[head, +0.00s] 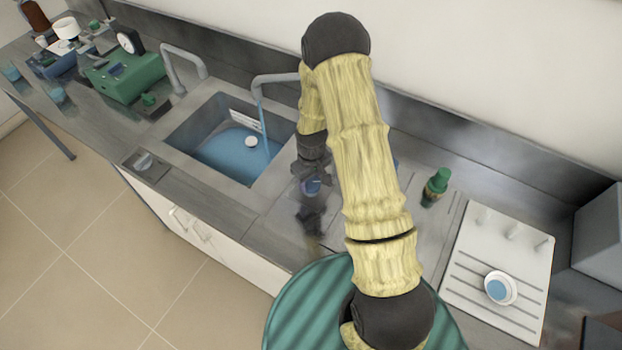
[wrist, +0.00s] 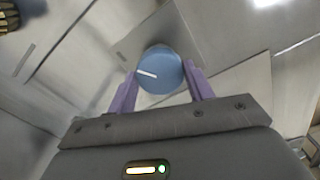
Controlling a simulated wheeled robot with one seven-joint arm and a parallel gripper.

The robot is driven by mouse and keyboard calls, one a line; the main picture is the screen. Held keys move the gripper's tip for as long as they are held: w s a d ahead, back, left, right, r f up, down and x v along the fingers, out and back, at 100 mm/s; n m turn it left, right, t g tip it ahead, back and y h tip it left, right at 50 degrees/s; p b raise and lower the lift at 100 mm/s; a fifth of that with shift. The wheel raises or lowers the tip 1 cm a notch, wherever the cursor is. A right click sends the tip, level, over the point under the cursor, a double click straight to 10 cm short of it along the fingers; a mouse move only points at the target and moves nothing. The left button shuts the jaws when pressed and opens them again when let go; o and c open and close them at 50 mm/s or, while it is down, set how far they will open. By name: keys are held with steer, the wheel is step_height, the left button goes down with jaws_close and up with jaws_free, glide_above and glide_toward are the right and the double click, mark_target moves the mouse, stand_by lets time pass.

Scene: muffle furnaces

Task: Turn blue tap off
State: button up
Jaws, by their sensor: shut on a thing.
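The blue tap knob (wrist: 160,68), round with a white pointer line, sits between the two purple fingers of my gripper (wrist: 161,78) in the wrist view. My gripper is shut on it, one finger at each side. In the head view the knob (head: 313,187) shows partly below my dark gripper, on the counter right of the sink. A grey curved spout (head: 275,78) stands behind the sink (head: 190,128). A blue stream of water (head: 264,122) falls from the spout into the sink, where blue water lies.
Another grey spout (head: 183,62) stands left of the sink. A green device (head: 125,77) and other lab items stand farther left. A small green bottle (head: 436,186) and a white rack (head: 480,255) bearing a round white dish (head: 500,287) are right of my arm.

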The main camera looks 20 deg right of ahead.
mark_target(311, 182)
steer(key=shift+w+a, duration=0.1)
steer(key=m+b, duration=0.2)
steer(key=m, duration=0.2)
steer(key=shift+w+r+m+b, duration=0.1)
steer(key=shift+m+b, duration=0.25)
steer(key=shift+m, duration=1.15)
steer(key=o, duration=1)
steer(key=shift+c, duration=0.2)
steer(key=shift+r, duration=0.1)
step_height(311, 182, up, 17)
steer(key=b, duration=0.2)
steer(key=shift+b, duration=0.3)
steer(key=shift+r, duration=0.1)
steer(key=s+r+n+t, duration=0.2)
steer(key=s, duration=1.3)
steer(key=shift+s+d+t, duration=0.25)
steer(key=shift+s+t, duration=0.05)
